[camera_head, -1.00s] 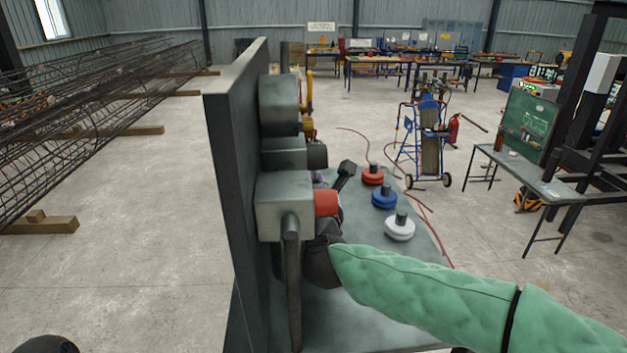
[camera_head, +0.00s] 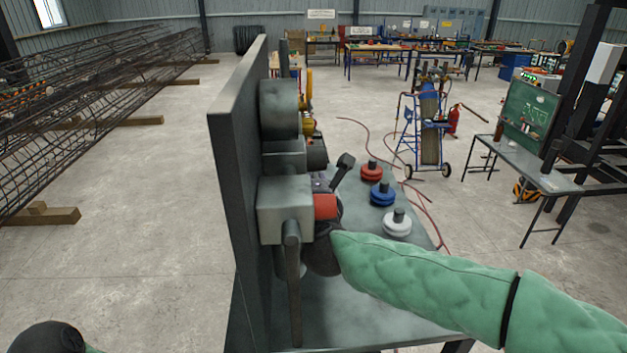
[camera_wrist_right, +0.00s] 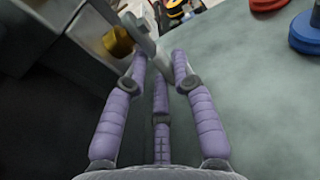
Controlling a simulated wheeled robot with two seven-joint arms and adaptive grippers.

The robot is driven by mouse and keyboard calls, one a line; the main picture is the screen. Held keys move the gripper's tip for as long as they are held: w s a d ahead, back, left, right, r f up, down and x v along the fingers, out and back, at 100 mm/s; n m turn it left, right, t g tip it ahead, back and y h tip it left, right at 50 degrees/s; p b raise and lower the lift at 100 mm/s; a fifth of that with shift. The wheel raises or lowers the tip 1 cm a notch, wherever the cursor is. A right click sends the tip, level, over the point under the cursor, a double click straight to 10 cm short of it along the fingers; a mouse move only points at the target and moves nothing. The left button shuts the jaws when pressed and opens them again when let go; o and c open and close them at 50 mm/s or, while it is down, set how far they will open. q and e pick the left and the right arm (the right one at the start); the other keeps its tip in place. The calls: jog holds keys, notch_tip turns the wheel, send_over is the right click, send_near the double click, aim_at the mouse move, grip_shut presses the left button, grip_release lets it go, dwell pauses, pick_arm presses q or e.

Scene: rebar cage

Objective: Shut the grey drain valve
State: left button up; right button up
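An upright grey panel (camera_head: 236,200) stands nearly edge-on, with grey boxes on its right face. A grey lever (camera_head: 293,290) hangs down from the nearest box (camera_head: 284,208). A dark lever with a block end (camera_head: 343,172) slants up beyond the red part (camera_head: 325,207). Which is the drain valve, I cannot tell for certain. My right gripper (camera_wrist_right: 160,65) has its purple fingers spread around the end of a grey bar (camera_wrist_right: 146,38), with a brass-coloured part (camera_wrist_right: 117,41) beside it; firm contact is not visible. My left arm's dark end (camera_head: 48,338) shows low left, fingers unseen.
Red (camera_head: 370,171), blue (camera_head: 382,194) and white (camera_head: 397,222) discs stand on the grey tabletop (camera_head: 350,310), right of the panel. A blue trolley (camera_head: 428,130) stands behind.

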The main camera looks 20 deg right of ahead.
jog(key=shift+s, duration=0.1)
jog(key=v, duration=1.2)
jog(key=shift+f, duration=0.1)
